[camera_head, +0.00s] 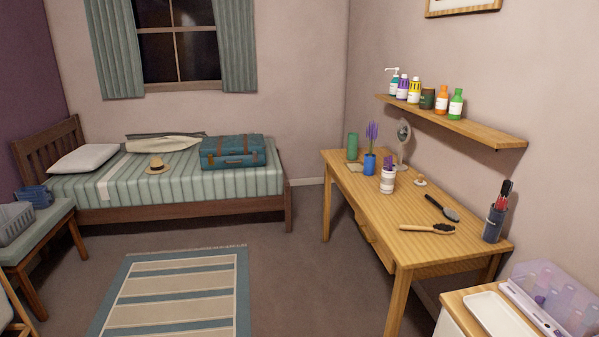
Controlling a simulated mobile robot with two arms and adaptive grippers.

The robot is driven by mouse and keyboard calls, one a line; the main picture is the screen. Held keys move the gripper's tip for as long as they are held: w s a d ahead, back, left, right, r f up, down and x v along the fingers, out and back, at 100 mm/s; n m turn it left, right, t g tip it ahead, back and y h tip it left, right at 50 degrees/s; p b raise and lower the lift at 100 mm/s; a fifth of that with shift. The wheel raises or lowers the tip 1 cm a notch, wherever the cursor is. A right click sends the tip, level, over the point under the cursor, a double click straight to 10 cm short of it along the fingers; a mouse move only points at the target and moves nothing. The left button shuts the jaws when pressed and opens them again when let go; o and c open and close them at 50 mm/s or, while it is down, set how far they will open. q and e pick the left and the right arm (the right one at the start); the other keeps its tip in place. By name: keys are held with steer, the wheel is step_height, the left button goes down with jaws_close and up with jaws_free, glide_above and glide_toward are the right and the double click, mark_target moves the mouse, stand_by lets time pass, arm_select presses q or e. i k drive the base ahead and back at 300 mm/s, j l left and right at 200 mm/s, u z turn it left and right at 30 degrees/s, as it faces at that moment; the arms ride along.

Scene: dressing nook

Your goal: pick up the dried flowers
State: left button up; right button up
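The dried flowers (372,134) are purple sprigs standing upright in a small blue vase (369,164). The vase stands near the far end of the wooden table (416,197) on the right. A green cylinder (352,146) stands to its left and a round mirror (403,140) behind it to the right. A white striped cup with something purple in it (387,181) stands in front of the vase, a little to the right. Neither of my grippers is in view.
Two brushes (428,229) and a dark holder (493,225) lie or stand on the table's near half. A shelf (450,120) with several bottles hangs above. Open floor (295,270) and a striped rug (178,290) lie left of the table. A bed (190,180) stands at the back.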

mark_target(372, 133)
steer(key=i+j, duration=0.1)
steer(key=i, duration=0.95)
steer(key=i+j, duration=0.1)
steer(key=i, duration=0.95)
